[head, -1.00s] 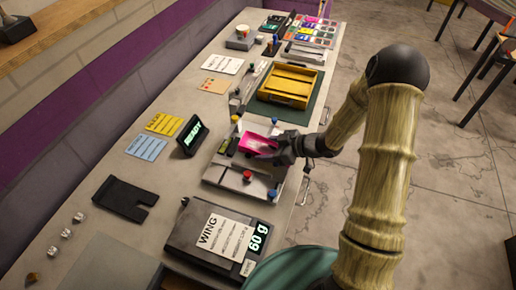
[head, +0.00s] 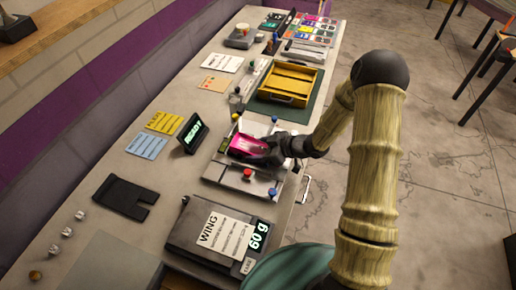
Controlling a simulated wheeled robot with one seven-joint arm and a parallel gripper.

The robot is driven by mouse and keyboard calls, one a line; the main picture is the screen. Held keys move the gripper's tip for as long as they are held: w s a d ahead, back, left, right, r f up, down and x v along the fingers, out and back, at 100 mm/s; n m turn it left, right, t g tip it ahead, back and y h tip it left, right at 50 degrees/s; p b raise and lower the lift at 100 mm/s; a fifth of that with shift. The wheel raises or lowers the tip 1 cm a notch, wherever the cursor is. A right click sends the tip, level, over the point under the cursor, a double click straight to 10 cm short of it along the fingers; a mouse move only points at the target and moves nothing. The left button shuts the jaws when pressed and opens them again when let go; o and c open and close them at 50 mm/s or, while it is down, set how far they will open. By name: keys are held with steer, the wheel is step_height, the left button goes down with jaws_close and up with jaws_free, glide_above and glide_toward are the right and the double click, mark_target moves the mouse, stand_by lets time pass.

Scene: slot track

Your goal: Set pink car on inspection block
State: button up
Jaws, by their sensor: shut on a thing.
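The pink car (head: 247,146) is at the centre of the head view, over the grey fixture with coloured knobs (head: 222,172), which looks like the inspection block. My gripper (head: 273,150) comes in from the right and is shut on the car's right end. The car looks roughly level and close to the block's top. I cannot tell whether it touches the block. The car and gripper hide the block's middle. A red knob (head: 247,173) and a blue knob (head: 272,192) show in front of the car.
A READY display (head: 192,133) stands just left of the block. The WING scale (head: 218,240) sits nearer, and a yellow tray (head: 287,84) lies beyond on a green mat. A black slotted plate (head: 125,196) lies at the left.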

steer(key=o, duration=1.1)
steer(key=shift+d, duration=0.1)
steer(key=shift+r, duration=0.1)
steer(key=shift+d+r+p, duration=0.15)
steer(key=shift+r+p, duration=0.2)
steer(key=shift+r, duration=0.2)
steer(key=v, duration=1.1)
steer(key=shift+s+d+b, duration=0.2)
steer(key=shift+d+b, duration=0.05)
steer(key=shift+b, duration=0.1)
steer(key=shift+w, duration=0.1)
